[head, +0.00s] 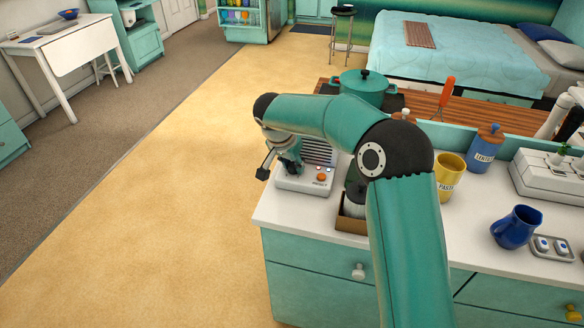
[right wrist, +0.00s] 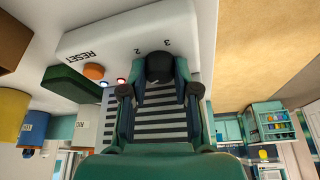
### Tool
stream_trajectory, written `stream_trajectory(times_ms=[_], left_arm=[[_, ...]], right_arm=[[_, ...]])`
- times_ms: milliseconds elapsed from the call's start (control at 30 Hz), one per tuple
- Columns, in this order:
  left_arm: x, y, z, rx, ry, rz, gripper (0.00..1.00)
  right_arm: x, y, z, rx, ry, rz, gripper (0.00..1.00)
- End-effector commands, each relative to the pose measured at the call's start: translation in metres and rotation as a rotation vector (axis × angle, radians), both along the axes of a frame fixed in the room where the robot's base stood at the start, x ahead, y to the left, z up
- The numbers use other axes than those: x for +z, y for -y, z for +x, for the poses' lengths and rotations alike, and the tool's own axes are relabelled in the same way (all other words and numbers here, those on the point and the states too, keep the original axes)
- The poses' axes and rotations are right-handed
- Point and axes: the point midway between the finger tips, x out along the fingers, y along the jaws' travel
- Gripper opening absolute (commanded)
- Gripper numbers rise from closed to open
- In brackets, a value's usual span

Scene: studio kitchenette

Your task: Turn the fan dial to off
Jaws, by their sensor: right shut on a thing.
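The fan unit (head: 306,185) is a pale box with a slatted grille and an orange reset button (head: 321,177), standing at the counter's left end. My right gripper (head: 289,168) reaches down onto it from above. In the right wrist view the black fan dial (right wrist: 160,66) sits between the fingertips of my right gripper (right wrist: 160,88), which is shut on it. The marks 2 and 3 show beside the dial; its other marks and pointer are hidden or too dark to read. In the head view the dial is hidden behind the gripper. My left gripper is not in view.
Right of the fan, a brown box (head: 350,224) stands partly behind my arm. A green pot (head: 362,88) is behind. Left of the counter is open floor.

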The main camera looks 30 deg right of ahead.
Motion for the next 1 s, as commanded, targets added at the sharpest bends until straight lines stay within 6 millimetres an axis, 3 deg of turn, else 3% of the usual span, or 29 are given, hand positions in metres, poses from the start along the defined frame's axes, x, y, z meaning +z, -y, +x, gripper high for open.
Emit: stream_trajectory(times_ms=[100, 400, 1000], left_arm=[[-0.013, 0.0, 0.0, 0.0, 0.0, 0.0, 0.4], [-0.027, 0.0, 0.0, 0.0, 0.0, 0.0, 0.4], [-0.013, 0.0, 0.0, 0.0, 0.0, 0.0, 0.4]], right_arm=[[-0.002, 0.001, 0.001, 0.094, 0.01, -0.001, 0.0], [0.001, 0.002, 0.0, 0.375, 0.011, -0.002, 0.0], [0.004, 0.005, -0.002, 0.893, 0.009, -0.002, 0.0]])
